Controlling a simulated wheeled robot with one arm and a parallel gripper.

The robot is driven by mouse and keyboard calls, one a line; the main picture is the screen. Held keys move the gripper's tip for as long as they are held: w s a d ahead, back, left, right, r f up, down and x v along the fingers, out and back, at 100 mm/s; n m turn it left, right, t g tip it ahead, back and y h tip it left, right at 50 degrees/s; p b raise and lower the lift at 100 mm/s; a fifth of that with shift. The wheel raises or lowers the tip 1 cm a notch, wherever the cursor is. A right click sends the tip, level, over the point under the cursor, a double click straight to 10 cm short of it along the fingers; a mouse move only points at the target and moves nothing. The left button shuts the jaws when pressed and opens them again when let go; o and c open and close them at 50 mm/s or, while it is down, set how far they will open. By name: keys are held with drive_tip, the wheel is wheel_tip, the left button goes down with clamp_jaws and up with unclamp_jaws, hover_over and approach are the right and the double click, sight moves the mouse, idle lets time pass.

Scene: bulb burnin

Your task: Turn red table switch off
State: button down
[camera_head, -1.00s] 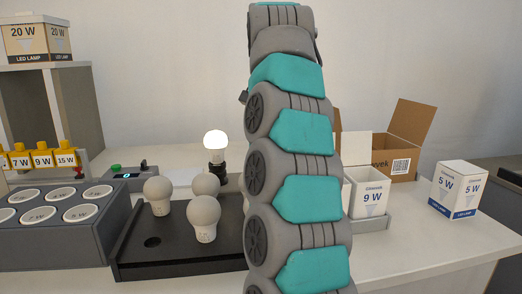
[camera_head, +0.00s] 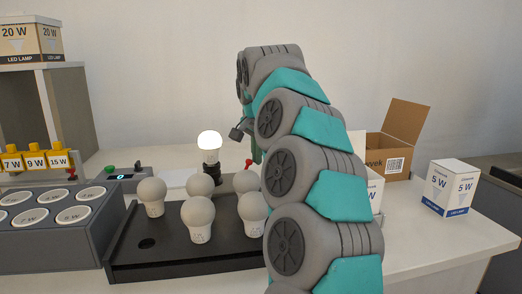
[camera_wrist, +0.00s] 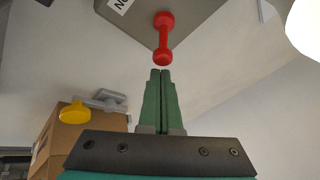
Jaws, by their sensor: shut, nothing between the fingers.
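The red switch lever (camera_wrist: 163,40), with a round knob at each end, stands out from a grey panel (camera_wrist: 128,22) with partly cut-off lettering in the wrist view. Its red tip (camera_head: 249,163) shows in the head view just right of the lit bulb (camera_head: 209,147), which glows in a black socket (camera_head: 212,172). My gripper (camera_wrist: 160,72) has its green fingers shut together and empty. In the wrist view the fingertips point at the lever's near end, very close to it; I cannot tell whether they touch. In the head view my arm hides most of the switch.
A black tray (camera_head: 130,262) with several unlit bulbs stands in front. A grey block (camera_head: 60,244) with round sockets is at left, near a small device with a green button (camera_head: 110,169). An open cardboard box (camera_head: 400,135) and a 5 W box (camera_head: 450,188) stand at right.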

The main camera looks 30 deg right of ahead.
drive_tip(key=shift+s+a+r, duration=0.3)
drive_tip(key=shift+s+a, duration=0.1)
drive_tip(key=shift+a, duration=0.3)
drive_tip(key=shift+w+a+h+b, duration=0.15)
drive_tip(key=shift+a+h+b, duration=0.15)
drive_tip(key=shift+h+b, duration=0.5)
drive_tip(key=shift+a+r+n+g+h+b, duration=0.1)
drive_tip(key=shift+a+n+g+h+b, duration=0.25)
drive_tip(key=shift+b, duration=0.2)
drive_tip(key=shift+w+a+r+b, duration=0.2)
drive_tip(key=shift+a+r+b, duration=0.1)
drive_tip(key=shift+a, duration=0.25)
drive_tip(key=shift+d+f, duration=0.1)
drive_tip(key=shift+d, duration=0.05)
drive_tip(key=shift+s+d+f+b, duration=0.2)
drive_tip(key=shift+d+f+b, duration=0.15)
drive_tip(key=shift+d, duration=0.2)
drive_tip(key=shift+d, duration=0.1)
